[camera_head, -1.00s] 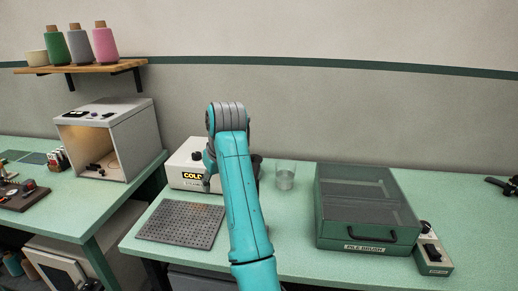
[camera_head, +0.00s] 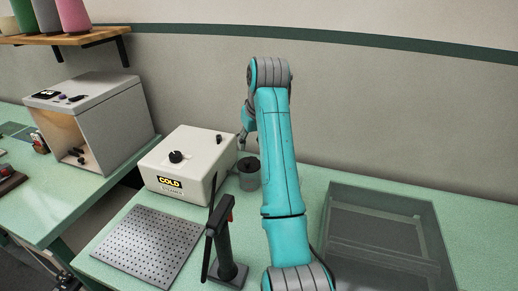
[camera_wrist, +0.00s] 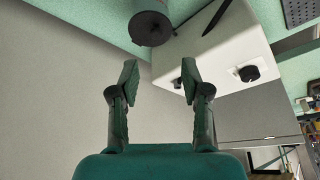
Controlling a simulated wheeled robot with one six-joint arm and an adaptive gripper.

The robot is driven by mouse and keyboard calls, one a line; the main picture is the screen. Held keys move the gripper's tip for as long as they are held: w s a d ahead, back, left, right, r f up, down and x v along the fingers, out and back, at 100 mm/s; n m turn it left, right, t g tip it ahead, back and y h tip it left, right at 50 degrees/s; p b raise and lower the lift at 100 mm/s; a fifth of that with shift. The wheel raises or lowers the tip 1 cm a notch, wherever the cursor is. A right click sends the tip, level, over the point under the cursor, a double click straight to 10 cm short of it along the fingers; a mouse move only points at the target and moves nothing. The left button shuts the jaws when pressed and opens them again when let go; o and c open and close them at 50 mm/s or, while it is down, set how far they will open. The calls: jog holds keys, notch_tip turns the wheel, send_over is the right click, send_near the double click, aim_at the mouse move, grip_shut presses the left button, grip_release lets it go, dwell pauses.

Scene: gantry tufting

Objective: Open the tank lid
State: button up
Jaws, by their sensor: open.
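The white box (camera_head: 178,181) labelled COLD stands on the green table, with a large black knob (camera_head: 176,157) and a small dark knob (camera_head: 219,139) on top. No raised or open lid shows on it; I cannot make out a lid seam. In the wrist view the white box (camera_wrist: 215,42) is at the upper right, with its large knob (camera_wrist: 249,73) right of the fingers. My gripper (camera_wrist: 159,80) is open and empty, its right fingertip over the small knob in the picture; I cannot tell if they touch. In the head view my arm partly hides the gripper.
A clear cup (camera_head: 249,183) with dark contents stands right of the box. A black post (camera_head: 225,243) with a slanted bar stands in front of it. A perforated plate (camera_head: 150,240) lies front left. A translucent-lidded case (camera_head: 385,235) is at the right.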

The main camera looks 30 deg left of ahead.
aim_at(247, 162)
jog(key=x, duration=1)
jog(key=shift+w+a+f, duration=0.15)
jog(key=shift+w+f, duration=0.15)
jog(key=shift+w, duration=0.15)
grip_shut()
